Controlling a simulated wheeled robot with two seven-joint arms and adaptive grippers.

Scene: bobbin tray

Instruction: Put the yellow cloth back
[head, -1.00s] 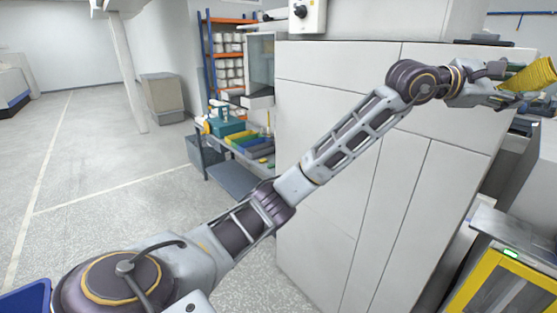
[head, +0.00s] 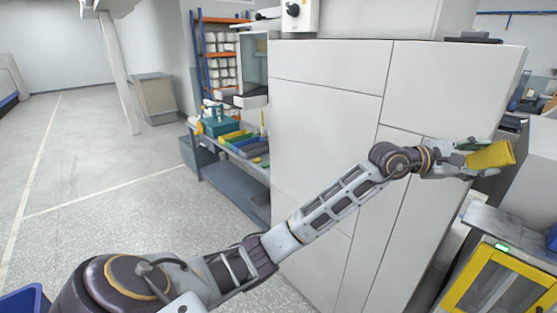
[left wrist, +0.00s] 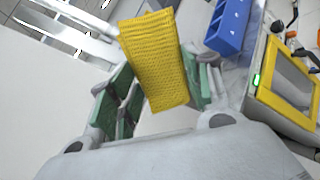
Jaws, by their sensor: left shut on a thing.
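The yellow cloth (head: 490,156) is at the right of the head view, held out at the end of my left arm. In the left wrist view the yellow cloth (left wrist: 155,62) is a textured, folded strip between the green finger pads. My left gripper (head: 468,158) is shut on it; its fingers also show in the left wrist view (left wrist: 160,88), one on each side of the cloth. The cloth is in the air in front of the tall white cabinet. My right gripper is not in view.
The tall white cabinet (head: 325,110) stands close behind my arm. A yellow-framed unit (head: 500,275) with a green light is at lower right. A blue bin (left wrist: 230,25) lies beyond the gripper. A workbench with trays (head: 235,140) stands farther back; open floor is at left.

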